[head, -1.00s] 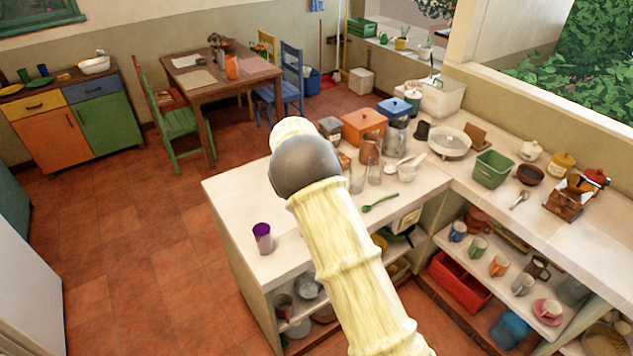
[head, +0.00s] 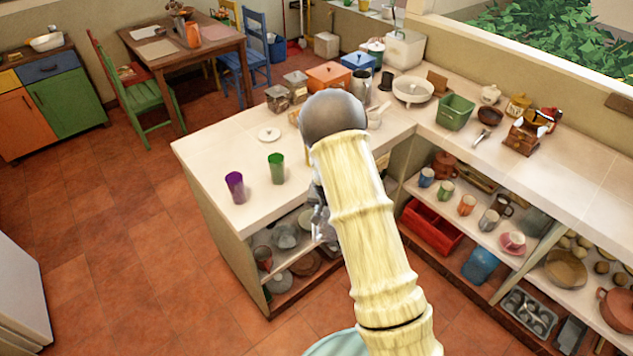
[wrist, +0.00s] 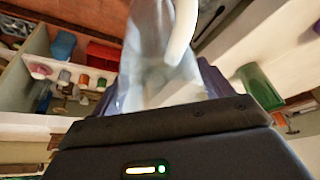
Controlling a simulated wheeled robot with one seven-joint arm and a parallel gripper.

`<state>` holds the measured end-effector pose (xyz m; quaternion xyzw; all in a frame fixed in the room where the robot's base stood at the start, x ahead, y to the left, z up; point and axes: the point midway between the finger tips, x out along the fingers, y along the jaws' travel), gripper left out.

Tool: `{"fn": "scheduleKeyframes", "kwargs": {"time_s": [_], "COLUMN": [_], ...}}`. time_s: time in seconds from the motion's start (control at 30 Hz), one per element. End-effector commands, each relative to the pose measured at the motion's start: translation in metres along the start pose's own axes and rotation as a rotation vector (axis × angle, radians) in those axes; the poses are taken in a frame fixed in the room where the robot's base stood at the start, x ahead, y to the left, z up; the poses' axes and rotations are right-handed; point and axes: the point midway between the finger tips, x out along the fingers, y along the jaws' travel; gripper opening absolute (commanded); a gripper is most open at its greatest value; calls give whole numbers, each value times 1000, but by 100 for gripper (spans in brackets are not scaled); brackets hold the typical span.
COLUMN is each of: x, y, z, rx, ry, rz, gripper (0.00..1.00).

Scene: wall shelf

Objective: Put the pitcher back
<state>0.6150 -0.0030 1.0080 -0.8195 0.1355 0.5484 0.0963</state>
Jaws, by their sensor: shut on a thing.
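In the wrist view my gripper (wrist: 168,90) is shut on a translucent, glass-like pitcher (wrist: 150,50) with a pale curved handle (wrist: 184,35). The pitcher rises between the two dark fingers, and its top is cut off by the frame edge. In the head view my raised arm hides most of the gripper. A small greyish piece shows beside the arm in front of the counter edge, and I cannot tell whether it is gripper or pitcher.
The white counter (head: 222,150) carries a purple cup (head: 235,187), a green cup (head: 276,168) and a white lid (head: 269,134). An orange box (head: 333,76) stands farther back. Shelves below hold mugs and a red crate (head: 431,228). Floor at left is free.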

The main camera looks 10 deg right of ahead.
Motion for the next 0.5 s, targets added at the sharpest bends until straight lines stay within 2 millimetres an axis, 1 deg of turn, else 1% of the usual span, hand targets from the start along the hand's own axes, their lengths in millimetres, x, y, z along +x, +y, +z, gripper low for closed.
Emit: {"fn": "scheduleKeyframes", "kwargs": {"time_s": [0.03, 0.1, 0.3, 0.4, 0.5], "x": [12, 21, 36, 38, 37], "y": [7, 13, 28, 34, 36], "z": [18, 39, 99, 122, 136], "rx": [-36, -87, -221, -269, -300], "ry": [-6, -6, -8, -6, -3], "rz": [-12, -34, -88, -108, -123], "gripper": [8, 8, 8, 8, 8]}}
